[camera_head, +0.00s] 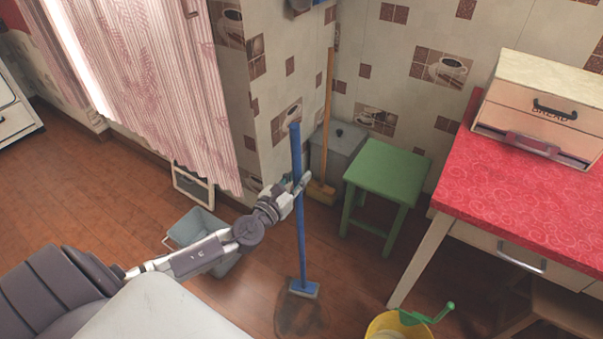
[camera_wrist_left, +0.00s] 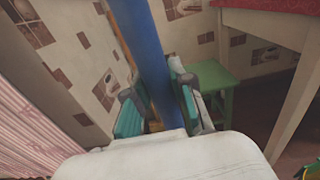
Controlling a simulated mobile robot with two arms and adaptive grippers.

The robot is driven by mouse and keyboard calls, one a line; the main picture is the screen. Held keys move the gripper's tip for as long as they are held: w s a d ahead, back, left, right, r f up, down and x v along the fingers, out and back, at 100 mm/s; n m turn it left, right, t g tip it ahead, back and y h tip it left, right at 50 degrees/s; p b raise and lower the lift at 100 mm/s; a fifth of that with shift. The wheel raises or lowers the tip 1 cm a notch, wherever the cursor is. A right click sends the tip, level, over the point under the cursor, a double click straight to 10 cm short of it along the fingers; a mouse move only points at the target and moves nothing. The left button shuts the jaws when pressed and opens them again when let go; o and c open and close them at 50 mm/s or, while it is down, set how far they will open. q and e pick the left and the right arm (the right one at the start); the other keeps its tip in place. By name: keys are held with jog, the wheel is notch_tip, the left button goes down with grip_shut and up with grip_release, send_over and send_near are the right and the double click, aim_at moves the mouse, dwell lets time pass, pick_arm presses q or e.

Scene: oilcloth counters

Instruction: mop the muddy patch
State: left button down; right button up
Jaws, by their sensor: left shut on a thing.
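A blue mop (camera_head: 302,240) stands nearly upright on the wooden floor, its handle leaning slightly. My left gripper (camera_head: 299,185) is shut on the handle around its middle. In the left wrist view the blue handle (camera_wrist_left: 146,50) runs between the fingers of the left gripper (camera_wrist_left: 158,98). The mop head (camera_head: 304,289) is low at the floor, at the upper edge of the dark muddy patch (camera_head: 298,320). Whether the head presses on the floor I cannot tell. My right gripper is not in view.
A grey-blue bucket (camera_head: 197,226) stands left of the mop, behind my left arm. A green stool (camera_head: 387,168), a grey bin (camera_head: 342,143) and a wooden broom (camera_head: 327,120) stand behind. A yellow bucket (camera_head: 385,322) and the red-topped counter (camera_head: 530,200) are at the right.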

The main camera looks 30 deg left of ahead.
pick_arm(q)
jog(key=shift+s, duration=0.1)
jog(key=shift+s, duration=2.15)
jog(key=shift+s, duration=1.15)
jog(key=shift+s+b, duration=0.45)
jog(key=shift+s, duration=0.65)
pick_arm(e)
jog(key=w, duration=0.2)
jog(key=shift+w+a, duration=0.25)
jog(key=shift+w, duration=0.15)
